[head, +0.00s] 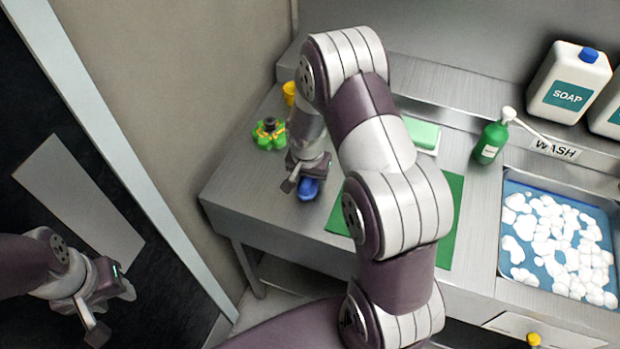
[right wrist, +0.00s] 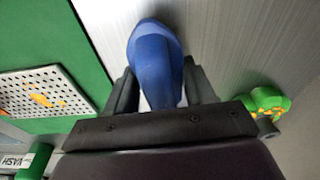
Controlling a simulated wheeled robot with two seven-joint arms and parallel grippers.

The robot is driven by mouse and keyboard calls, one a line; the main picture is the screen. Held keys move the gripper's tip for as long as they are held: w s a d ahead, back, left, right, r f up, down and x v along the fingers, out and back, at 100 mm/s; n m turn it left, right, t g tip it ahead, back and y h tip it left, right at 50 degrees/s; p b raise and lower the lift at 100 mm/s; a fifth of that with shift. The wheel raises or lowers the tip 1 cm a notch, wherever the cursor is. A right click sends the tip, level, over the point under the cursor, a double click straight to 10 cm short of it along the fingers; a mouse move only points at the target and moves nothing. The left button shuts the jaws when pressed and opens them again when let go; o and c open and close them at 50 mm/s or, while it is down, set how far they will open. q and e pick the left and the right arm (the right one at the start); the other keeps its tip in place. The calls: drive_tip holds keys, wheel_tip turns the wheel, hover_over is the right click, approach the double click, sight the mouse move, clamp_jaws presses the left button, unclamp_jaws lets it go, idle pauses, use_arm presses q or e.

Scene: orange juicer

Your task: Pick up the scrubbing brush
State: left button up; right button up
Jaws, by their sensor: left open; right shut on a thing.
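The blue thing, which I take for the scrubbing brush (head: 309,188), is at the left part of the steel counter in the head view. In the right wrist view the blue brush (right wrist: 154,58) lies between my two dark fingers, and its bristles do not show. My right gripper (head: 300,182) is shut on it, close above the counter; I cannot tell whether the brush still touches the surface. The fingers of my right gripper (right wrist: 158,88) flank it on both sides. My left gripper (head: 112,310) is open and empty at the lower left, away from the counter.
A green and yellow item (head: 268,134) and a yellow cup (head: 290,93) stand to the left. A green mat (head: 452,225) lies partly under my right arm. A green soap bottle (head: 490,143), white soap jug (head: 569,82) and sudsy sink (head: 505,225) are to the right.

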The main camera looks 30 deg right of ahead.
wheel_tip(320, 180, up, 4)
drive_tip(key=shift+d+b, duration=0.1)
drive_tip(key=shift+b, duration=0.35)
drive_tip(key=s+d+r+b, duration=0.1)
drive_tip(key=s+d+r, duration=0.5)
drive_tip(key=d, duration=0.3)
drive_tip(key=shift+s+d+r, duration=0.25)
drive_tip(key=shift+r, duration=0.15)
